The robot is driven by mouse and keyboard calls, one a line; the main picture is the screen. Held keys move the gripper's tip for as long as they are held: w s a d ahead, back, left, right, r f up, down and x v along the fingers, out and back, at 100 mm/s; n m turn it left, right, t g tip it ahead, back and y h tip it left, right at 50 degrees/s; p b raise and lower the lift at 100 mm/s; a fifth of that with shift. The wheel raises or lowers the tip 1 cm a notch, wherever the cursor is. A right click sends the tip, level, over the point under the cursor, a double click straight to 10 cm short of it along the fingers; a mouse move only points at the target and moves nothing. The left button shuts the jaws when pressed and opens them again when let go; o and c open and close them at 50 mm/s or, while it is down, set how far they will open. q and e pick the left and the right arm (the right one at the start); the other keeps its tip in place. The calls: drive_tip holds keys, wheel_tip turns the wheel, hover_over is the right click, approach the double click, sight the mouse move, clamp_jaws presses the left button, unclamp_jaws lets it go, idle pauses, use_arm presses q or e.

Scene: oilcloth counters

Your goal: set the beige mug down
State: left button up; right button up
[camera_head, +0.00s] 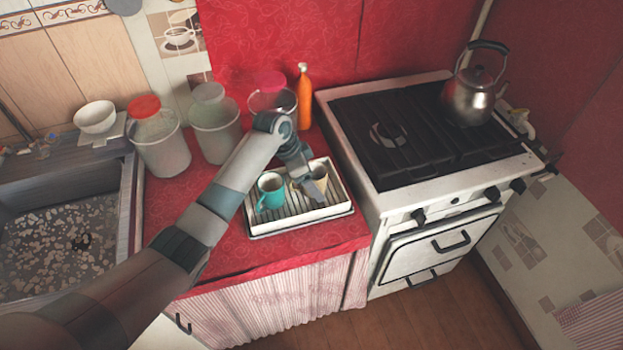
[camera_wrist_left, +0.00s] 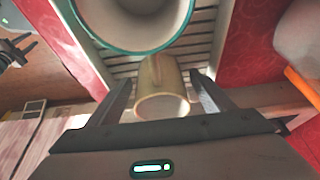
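The beige mug (camera_head: 320,175) stands in the slatted dish rack (camera_head: 287,222), partly hidden by my left gripper (camera_head: 308,186). In the left wrist view the beige mug (camera_wrist_left: 162,88) is between the two fingers of my left gripper (camera_wrist_left: 160,88). The fingers are spread, with a narrow gap seeming to show on each side of the mug. The teal mug (camera_head: 271,193) stands in the rack just left of the beige one. Its rim (camera_wrist_left: 130,48) fills the top of the wrist view.
Three jars, with a red lid (camera_head: 145,106), a grey lid (camera_head: 208,93) and a pink lid (camera_head: 270,81), stand behind the rack beside an orange bottle (camera_head: 304,98). The stove (camera_head: 385,205) with a kettle (camera_head: 470,95) is right. The sink (camera_head: 128,205) is left.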

use_arm(q)
drive_tip(key=shift+r, duration=0.15)
drive_tip(key=shift+a+r, duration=0.15)
drive_tip(key=shift+r, duration=0.35)
drive_tip(key=b+v, duration=0.2)
drive_tip(key=v, duration=0.8)
drive_tip(key=shift+r, duration=0.1)
drive_tip(key=shift+s+a+r, duration=0.1)
drive_tip(key=shift+a+r, duration=0.05)
drive_tip(key=shift+r, duration=0.3)
drive_tip(key=shift+s+f, duration=0.1)
